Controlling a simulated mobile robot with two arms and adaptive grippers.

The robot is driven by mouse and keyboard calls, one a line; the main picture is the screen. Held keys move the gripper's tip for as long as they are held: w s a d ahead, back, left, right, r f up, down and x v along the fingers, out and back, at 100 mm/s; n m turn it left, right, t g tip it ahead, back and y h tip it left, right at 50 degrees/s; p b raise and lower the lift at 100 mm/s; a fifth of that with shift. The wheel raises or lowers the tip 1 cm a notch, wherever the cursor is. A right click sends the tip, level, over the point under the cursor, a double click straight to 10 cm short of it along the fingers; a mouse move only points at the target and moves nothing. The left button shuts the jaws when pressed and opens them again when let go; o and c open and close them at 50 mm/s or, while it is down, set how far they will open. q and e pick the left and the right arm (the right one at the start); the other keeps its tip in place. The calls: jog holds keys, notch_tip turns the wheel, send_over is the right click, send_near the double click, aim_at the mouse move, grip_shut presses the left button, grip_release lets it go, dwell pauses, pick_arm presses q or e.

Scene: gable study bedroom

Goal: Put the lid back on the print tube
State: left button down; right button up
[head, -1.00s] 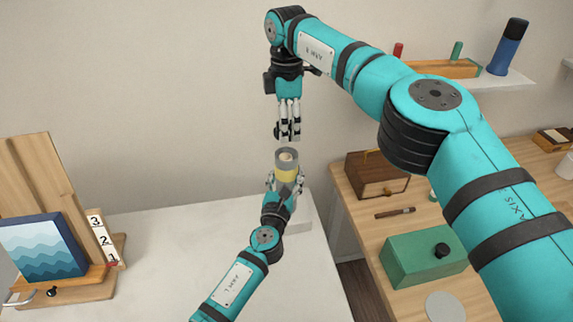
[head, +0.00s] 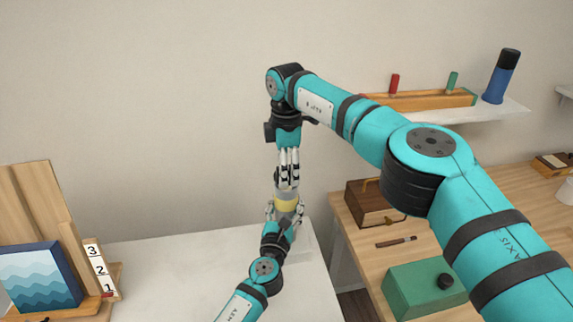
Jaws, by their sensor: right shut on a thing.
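The print tube (head: 286,203), grey with a yellow band, stands roughly upright above the white table. My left gripper (head: 285,213) has its fingers on both sides of the tube, around its lower part. My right gripper (head: 288,186) points straight down right above the tube, with its fingertips at the tube's top. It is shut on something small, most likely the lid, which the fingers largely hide. I cannot tell whether the lid touches or sits on the tube's rim.
The white table (head: 170,275) is mostly bare. A wave picture (head: 38,277) and a number strip (head: 100,268) stand at left. The wooden desk (head: 370,262) holds a brown box (head: 370,203) and green box (head: 425,289). A wall shelf (head: 505,112) carries a blue cylinder (head: 501,80).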

jog(key=shift+f, duration=0.4)
jog(key=shift+f, duration=0.6)
jog(key=o, duration=0.9)
notch_tip(320, 180, up, 12)
jog(key=shift+f, duration=0.1)
dwell(0.3)
pick_arm(q)
jog(key=shift+c, duration=2.2)
grip_release()
